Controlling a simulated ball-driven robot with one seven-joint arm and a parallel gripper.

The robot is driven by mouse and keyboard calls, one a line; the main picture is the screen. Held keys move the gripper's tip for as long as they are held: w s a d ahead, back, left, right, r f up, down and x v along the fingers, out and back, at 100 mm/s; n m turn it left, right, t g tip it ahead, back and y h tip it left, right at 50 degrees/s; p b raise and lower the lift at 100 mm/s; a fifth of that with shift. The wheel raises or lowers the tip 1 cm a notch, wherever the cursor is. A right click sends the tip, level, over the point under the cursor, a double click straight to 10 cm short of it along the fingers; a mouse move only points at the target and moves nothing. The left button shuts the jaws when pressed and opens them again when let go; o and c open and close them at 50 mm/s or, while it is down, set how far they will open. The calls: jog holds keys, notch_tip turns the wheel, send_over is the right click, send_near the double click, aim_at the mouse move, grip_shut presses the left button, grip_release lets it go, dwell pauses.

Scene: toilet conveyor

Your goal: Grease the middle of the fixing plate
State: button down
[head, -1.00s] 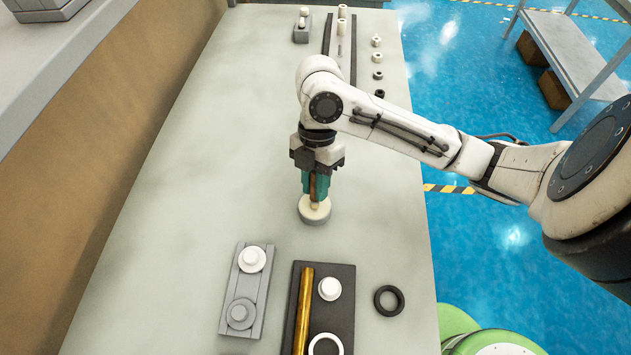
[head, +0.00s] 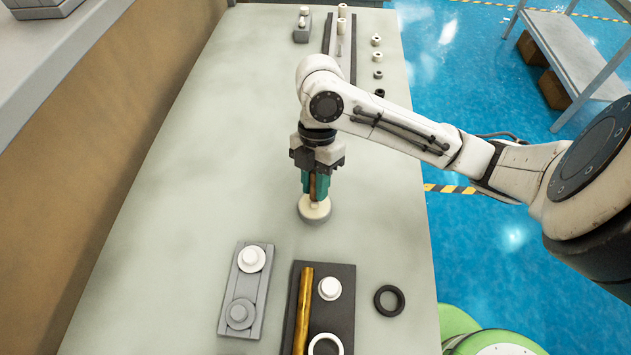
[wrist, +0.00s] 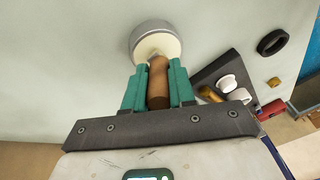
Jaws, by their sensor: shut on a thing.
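My gripper (head: 315,187) is shut on a brown wooden handle (wrist: 159,82), likely that of a brush, held between teal fingers. The handle's lower end is at a round, low tin (head: 316,219) with a cream top, which also shows in the wrist view (wrist: 140,33). Whether the tip touches the cream is not clear. A grey plate (head: 256,300) with a white round piece and a grey round piece lies nearer, to the left. A dark plate (head: 342,290) with a brass rod, a white knob and a white ring lies to its right. I cannot tell which is the fixing plate.
A black ring (head: 389,301) lies right of the dark plate. Dark rails (head: 353,45), small rings and a grey block (head: 301,33) stand at the far end. The table's middle left is clear; a brown wall (head: 130,115) borders it.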

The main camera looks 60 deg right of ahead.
jog(key=shift+f, duration=0.1)
dwell(0.4)
jog(key=shift+r+p, duration=2.8)
jog(key=shift+r, duration=0.8)
jog(key=shift+s+f, duration=0.1)
